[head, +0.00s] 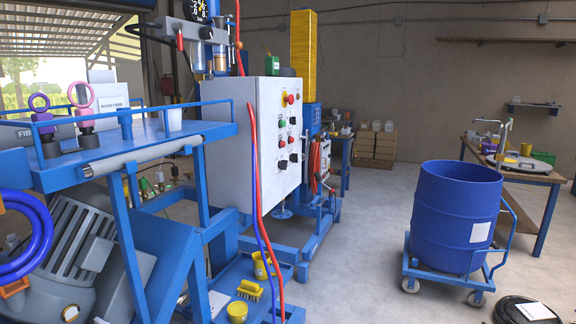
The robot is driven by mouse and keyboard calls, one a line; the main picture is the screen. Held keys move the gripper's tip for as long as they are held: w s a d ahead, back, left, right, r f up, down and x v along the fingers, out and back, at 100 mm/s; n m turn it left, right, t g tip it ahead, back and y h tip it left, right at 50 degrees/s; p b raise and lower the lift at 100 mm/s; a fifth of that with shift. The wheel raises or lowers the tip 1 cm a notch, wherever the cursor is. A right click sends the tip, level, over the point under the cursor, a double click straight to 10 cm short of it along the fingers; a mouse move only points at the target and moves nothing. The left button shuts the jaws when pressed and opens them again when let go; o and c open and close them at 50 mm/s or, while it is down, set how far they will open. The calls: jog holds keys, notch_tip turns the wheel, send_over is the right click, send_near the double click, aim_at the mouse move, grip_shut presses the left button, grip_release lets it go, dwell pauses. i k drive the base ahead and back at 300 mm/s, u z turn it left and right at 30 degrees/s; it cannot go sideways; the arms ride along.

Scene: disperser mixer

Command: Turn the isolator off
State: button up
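A white control cabinet (227,140) stands in the middle of the head view, its panel face angled to the right. High on that face is a small red and yellow control (286,99), which looks like the isolator. It is too small to tell which way it is turned, or whether it is a rotary handle. Several red, green and black buttons and knobs (281,143) sit below it. My gripper is not in view.
A blue bench (170,140) and a motor (75,245) fill the left. Red and blue hoses (256,190) hang before the cabinet. A blue drum (455,215) stands on a wheeled trolley (440,276) at right. Open floor (350,260) lies between cabinet and drum.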

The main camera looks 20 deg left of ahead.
aim_at(283, 164)
jog(key=i, duration=1.3)
jog(key=z, duration=0.45)
jog(key=k, duration=0.15)
jog(key=u, duration=2.75)
jog(key=i, duration=0.45)
jog(key=z, duration=0.05)
